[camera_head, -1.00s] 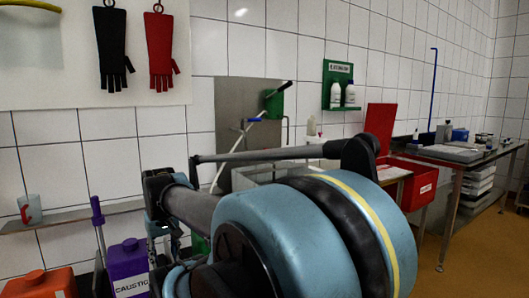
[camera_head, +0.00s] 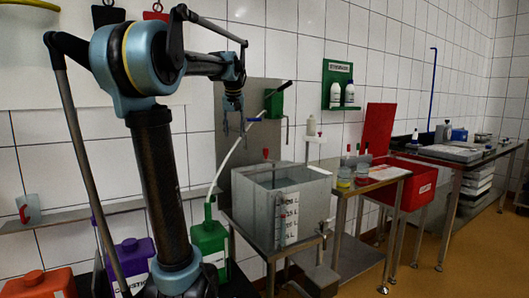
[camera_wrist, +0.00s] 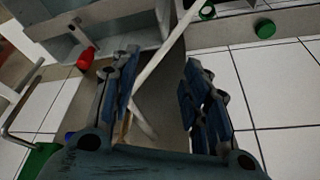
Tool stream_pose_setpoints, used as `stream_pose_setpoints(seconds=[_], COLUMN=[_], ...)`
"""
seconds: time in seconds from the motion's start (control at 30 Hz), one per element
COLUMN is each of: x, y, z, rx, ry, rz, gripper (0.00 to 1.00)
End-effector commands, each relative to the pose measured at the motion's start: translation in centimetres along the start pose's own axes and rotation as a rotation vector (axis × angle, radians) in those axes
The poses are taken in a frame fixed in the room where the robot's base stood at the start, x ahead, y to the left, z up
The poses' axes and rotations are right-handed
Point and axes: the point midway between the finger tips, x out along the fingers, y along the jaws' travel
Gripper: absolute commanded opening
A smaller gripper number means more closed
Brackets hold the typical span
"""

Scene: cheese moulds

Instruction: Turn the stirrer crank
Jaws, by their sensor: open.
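A green box (camera_head: 273,104) is mounted at a metal plate on the wall, with a black-gripped lever (camera_head: 285,88) and a thin bent grey rod (camera_head: 287,131). I cannot tell for sure which of these is the stirrer crank. My gripper (camera_head: 236,124) hangs open and empty just left of the green box, its fingers downward. In the wrist view, my open gripper (camera_wrist: 160,78) has a pale tube (camera_wrist: 163,60) showing between its fingers; I cannot tell how near it is. A green part (camera_wrist: 38,162) and a bent metal rod (camera_wrist: 22,105) show at lower left there.
A grey tank (camera_head: 262,205) with volume marks stands below right of the gripper. A red knob (camera_head: 266,153) is at its back edge; it shows in the wrist view (camera_wrist: 86,59). A green canister (camera_head: 209,240) stands left of the tank. A red bin (camera_head: 408,192) is farther right.

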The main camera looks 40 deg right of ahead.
Motion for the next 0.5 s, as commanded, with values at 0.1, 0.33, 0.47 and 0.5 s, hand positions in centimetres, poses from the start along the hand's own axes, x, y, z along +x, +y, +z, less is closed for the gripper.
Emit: stream_pose_setpoints(seconds=[0.1, 0.33, 0.47, 0.5], x=[-1.1, -2.2, -2.2, -2.0], y=[5.4, 11.9, 13.1, 13.2], z=[-3.5, -6.7, -7.2, -7.3], rx=[0.062, 0.126, 0.136, 0.137], ry=[0.015, 0.035, 0.038, 0.039], rz=[0.024, 0.053, 0.058, 0.058], gripper=[0.43, 0.43, 0.43, 0.43])
